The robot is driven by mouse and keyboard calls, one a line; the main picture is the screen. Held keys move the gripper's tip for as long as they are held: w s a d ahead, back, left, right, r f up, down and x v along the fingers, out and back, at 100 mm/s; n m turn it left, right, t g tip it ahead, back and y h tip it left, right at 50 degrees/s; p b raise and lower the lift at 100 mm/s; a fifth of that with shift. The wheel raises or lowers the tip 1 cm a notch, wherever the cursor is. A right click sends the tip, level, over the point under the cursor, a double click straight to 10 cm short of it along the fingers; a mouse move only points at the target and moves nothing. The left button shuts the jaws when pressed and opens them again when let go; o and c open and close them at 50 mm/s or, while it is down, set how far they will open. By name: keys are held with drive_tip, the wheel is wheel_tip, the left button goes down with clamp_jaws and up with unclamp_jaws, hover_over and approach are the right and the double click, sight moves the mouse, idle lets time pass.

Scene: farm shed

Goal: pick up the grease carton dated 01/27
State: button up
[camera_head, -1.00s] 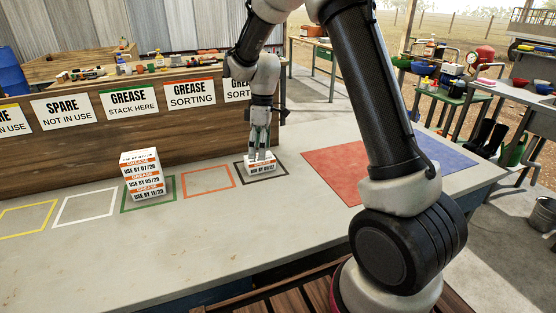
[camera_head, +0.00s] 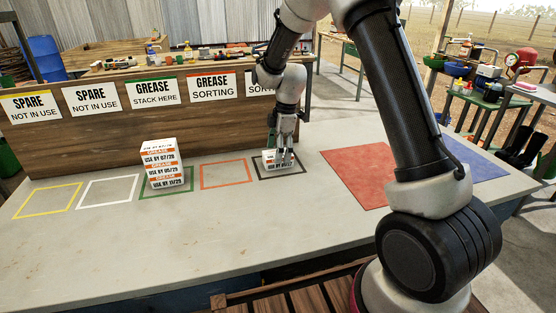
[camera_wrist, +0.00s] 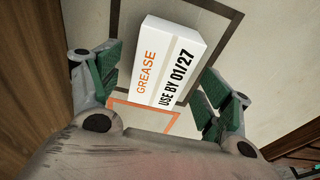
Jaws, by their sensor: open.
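The grease carton dated 01/27 (camera_wrist: 168,70) is a white box with orange "GREASE" print, lying in the dark-outlined square. In the head view the carton (camera_head: 270,167) is partly hidden by my gripper (camera_head: 286,155). In the wrist view my gripper (camera_wrist: 160,95) is open, with its green-padded fingers spread on the carton's two sides. Gaps show between the pads and the carton, so it is not gripped. A stack of several grease cartons (camera_head: 161,165) stands in the green-outlined square (camera_head: 150,194).
An empty orange-outlined square (camera_head: 227,174) lies between the stack and the carton. Empty white (camera_head: 107,190) and yellow (camera_head: 47,200) squares are at the left. A red mat (camera_head: 365,175) and a blue mat (camera_head: 468,167) lie at the right. A wooden panel with signs (camera_head: 152,93) rises behind.

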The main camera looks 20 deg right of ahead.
drive_tip(key=shift+a+f, duration=0.15)
drive_tip(key=shift+f, duration=0.8)
drive_tip(key=c, duration=1.2)
drive_tip(key=shift+o, duration=0.2)
